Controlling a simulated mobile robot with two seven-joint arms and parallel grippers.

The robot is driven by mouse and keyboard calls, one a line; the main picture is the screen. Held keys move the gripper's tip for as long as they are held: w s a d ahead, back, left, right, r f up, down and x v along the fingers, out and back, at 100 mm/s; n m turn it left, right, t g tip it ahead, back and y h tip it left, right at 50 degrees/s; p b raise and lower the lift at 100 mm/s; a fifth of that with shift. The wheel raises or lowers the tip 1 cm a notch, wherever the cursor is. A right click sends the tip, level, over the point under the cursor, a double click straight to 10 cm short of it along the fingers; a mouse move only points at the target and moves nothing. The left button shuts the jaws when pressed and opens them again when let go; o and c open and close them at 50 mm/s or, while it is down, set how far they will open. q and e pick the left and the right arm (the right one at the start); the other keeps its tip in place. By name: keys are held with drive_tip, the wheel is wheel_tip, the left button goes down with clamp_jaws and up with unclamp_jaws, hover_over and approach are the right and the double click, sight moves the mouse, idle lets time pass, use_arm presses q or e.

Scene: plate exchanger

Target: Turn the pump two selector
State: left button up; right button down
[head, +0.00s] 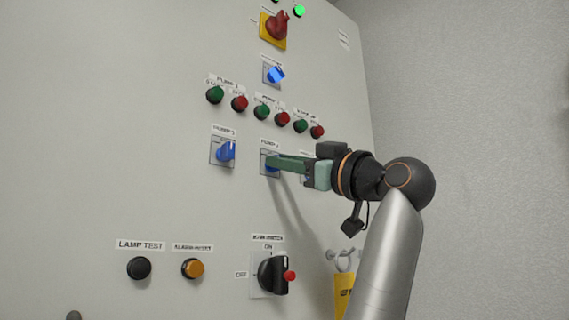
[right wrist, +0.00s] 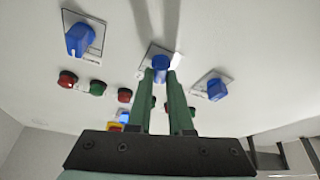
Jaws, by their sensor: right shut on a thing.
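The pump two selector is a blue knob (head: 272,170) on a small pale plate, in the middle of the grey panel's row of selectors. My right gripper (head: 272,163) reaches it from the right with green fingers, which hide much of the knob. In the right wrist view the blue knob (right wrist: 160,62) sits between the tips of my right gripper (right wrist: 160,76), which is shut on it. The knob's exact angle is hard to tell. My left gripper is not in view.
A blue selector (head: 226,151) is to the left; another (right wrist: 80,40), partly behind my gripper in the head view, is to the right. Red and green buttons (head: 262,112) run above. A black rotary switch (head: 268,274) is below. Free room lies right of the panel.

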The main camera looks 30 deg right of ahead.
drive_tip(key=shift+n+g+y+p, duration=0.25)
drive_tip(key=shift+n+g+y, duration=0.3)
drive_tip(key=shift+n, duration=1)
drive_tip(key=shift+n+g+y+p, duration=0.3)
drive_tip(key=shift+n+y, duration=0.45)
drive_tip(key=shift+n, duration=0.8)
drive_tip(key=c, duration=0.8)
unclamp_jaws()
drive_tip(key=shift+b+v, duration=2.2)
drive_tip(key=shift+v, duration=4.1)
